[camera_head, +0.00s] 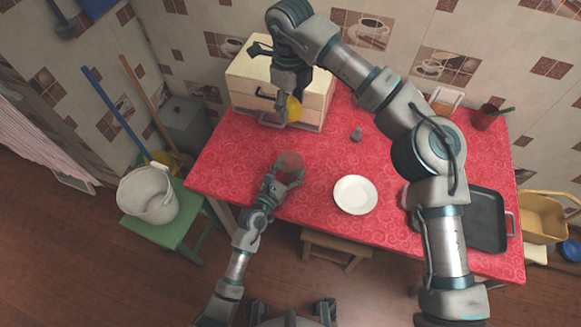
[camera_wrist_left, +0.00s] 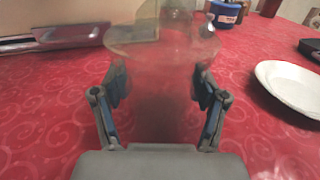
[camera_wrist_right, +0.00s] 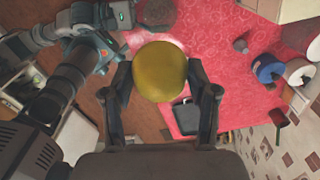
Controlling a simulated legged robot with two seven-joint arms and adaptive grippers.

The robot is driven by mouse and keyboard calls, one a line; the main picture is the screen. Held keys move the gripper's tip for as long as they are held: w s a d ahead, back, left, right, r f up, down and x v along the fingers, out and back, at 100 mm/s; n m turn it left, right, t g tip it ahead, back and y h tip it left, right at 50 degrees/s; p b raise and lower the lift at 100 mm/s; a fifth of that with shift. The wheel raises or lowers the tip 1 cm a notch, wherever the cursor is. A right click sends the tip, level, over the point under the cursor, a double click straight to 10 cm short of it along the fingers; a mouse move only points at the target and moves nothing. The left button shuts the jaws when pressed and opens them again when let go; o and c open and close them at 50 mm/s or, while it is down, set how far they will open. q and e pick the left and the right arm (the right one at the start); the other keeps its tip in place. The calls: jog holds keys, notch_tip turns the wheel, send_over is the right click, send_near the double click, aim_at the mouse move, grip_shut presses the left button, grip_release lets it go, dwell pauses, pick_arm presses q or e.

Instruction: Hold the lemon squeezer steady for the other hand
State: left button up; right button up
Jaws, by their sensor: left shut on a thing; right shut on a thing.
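The lemon squeezer (camera_head: 291,160) is a clear, see-through dish on the red oilcloth near the table's front edge. In the left wrist view its glass rim (camera_wrist_left: 150,50) spans between the fingers. My left gripper (camera_head: 290,179) is shut on it from the front. The lemon (camera_wrist_right: 160,72) sits between both fingers in the right wrist view.
A cream box (camera_head: 312,101) stands at the back left. A white plate (camera_head: 355,194) lies right of the squeezer, with a small grey object (camera_head: 356,134) behind. My right arm covers part of the table.

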send_over(290, 156)
notch_tip(290, 156, down, 13)
jog(key=shift+w+f, duration=0.1)
jog(key=shift+f, duration=1.2)
jog(key=shift+f, duration=0.1)
jog(key=shift+f, duration=0.2)
jog(key=shift+f, duration=0.2)
jog(key=shift+f, duration=0.95)
jog(key=shift+r, duration=0.1)
jog(key=shift+r, duration=0.9)
jog(key=shift+f, duration=0.15)
